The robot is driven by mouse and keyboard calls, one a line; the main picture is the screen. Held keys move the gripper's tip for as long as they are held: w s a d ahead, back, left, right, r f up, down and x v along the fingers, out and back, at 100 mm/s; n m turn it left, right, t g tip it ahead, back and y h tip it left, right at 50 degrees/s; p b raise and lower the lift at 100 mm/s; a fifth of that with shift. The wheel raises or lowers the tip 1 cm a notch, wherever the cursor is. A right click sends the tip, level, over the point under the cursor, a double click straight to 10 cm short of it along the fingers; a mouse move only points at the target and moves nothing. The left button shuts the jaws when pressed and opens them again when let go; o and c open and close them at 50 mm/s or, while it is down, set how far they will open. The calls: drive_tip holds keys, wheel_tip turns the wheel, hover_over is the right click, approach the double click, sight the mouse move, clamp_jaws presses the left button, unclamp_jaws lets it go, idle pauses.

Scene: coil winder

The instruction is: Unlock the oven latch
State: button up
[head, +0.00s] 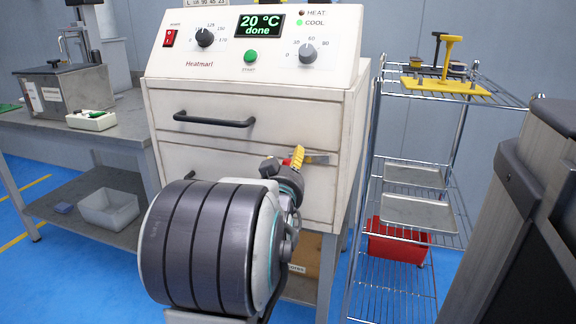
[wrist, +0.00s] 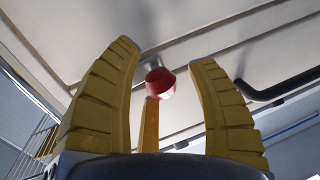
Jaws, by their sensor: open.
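The oven (head: 230,155) is a white cabinet with two front panels, and its display reads "20 °C done". The latch's red knob (wrist: 160,82) sits on a small metal mount on the white front in the wrist view. My gripper (head: 300,157) is at the right side of the oven front, near the lower panel. In the wrist view its yellow fingers (wrist: 165,85) are spread open, with the red knob seen between their tips. I cannot tell whether any finger touches the knob. In the head view my gripper and arm mostly hide the latch.
The oven has a black upper handle (head: 213,120); a black handle (wrist: 285,86) also shows in the wrist view. A wire rack (head: 450,90) with a yellow stand (head: 446,84) and a red bin (head: 398,242) stands right. A grey workbench (head: 105,130) stands left. Blue floor lies between.

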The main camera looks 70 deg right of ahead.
clamp_jaws()
drive_tip(key=shift+r+m, duration=0.3)
drive_tip(key=shift+m, duration=0.4)
idle(0.4)
unclamp_jaws()
drive_tip(key=v, duration=0.7)
drive_tip(key=shift+a, duration=0.25)
idle(0.8)
